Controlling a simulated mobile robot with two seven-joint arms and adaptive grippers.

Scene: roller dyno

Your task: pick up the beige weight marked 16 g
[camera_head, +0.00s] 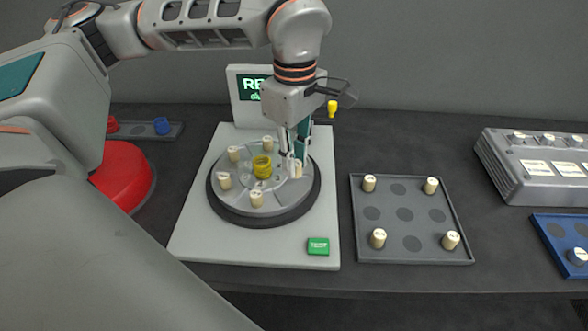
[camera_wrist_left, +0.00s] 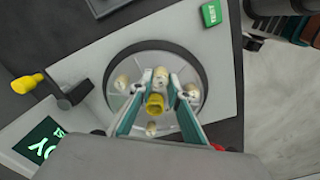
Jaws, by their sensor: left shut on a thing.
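My left gripper (camera_head: 298,160) reaches down over the right side of the round clear disc (camera_head: 238,198) on the grey machine. It is shut on a beige weight (camera_head: 297,171), which is low at the disc; whether it touches the disc I cannot tell. In the left wrist view, a beige weight (camera_wrist_left: 161,74) shows between the fingertips. The markings are too small to read, so I cannot tell which is 16 g. My right gripper is not in view.
A grey tray (camera_head: 411,255) with several beige weights stands right of the machine. A green button (camera_head: 318,246) is at the machine's front right, and a lit screen (camera_head: 246,88) at its back. A yellow-knobbed lever (camera_head: 332,108) stands behind the gripper. A red round thing (camera_head: 125,178) lies left.

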